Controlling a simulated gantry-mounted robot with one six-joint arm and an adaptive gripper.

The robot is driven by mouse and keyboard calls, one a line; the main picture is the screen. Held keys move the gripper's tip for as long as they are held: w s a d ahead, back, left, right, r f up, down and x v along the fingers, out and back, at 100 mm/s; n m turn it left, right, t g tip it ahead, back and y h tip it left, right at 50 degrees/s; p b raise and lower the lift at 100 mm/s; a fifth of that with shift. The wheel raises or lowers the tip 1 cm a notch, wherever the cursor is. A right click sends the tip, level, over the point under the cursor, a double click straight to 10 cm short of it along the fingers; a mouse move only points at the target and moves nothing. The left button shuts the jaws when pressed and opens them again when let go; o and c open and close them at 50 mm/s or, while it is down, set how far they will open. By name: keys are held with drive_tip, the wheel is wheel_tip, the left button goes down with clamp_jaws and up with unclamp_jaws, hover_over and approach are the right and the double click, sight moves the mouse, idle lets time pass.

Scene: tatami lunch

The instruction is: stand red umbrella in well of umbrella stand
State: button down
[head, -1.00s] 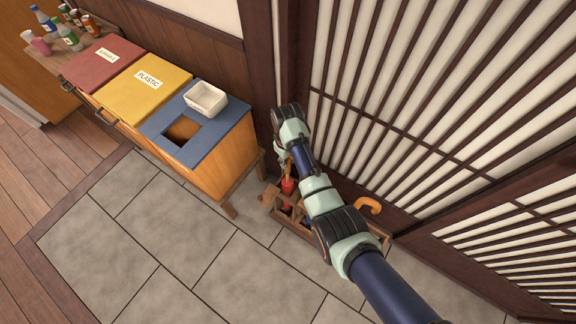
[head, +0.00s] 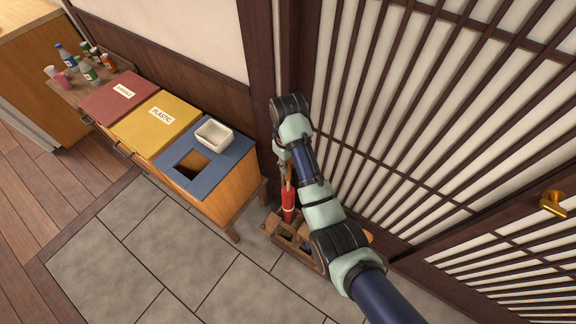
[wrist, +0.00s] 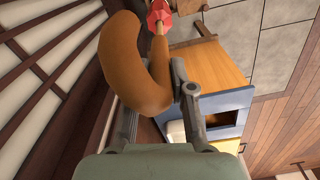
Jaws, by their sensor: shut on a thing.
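The red umbrella (head: 288,204) hangs about upright at the left end of the wooden umbrella stand (head: 272,222) in the head view. My gripper (head: 283,160) is above it, shut on its brown curved handle (wrist: 150,65), which fills the space between the fingers (wrist: 160,112) in the wrist view. The red cloth (wrist: 158,18) shows beyond the handle. I cannot tell whether the umbrella's lower end is inside a well or just above the stand. My arm hides the stand's right part; open wells show at its left.
A wood and paper lattice wall (head: 400,130) rises close behind the stand. A bin cabinet with a blue top (head: 232,158) and a white tub (head: 214,134) stands to the left. An orange-brown piece (head: 369,237) peeks out beside my arm. The tiled floor in front is clear.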

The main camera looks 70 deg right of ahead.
wheel_tip(320, 180, up, 30)
drive_tip(key=p, duration=3.2)
drive_tip(key=shift+f+p, duration=0.25)
drive_tip(key=shift+p, duration=0.1)
drive_tip(key=shift+w, duration=0.1)
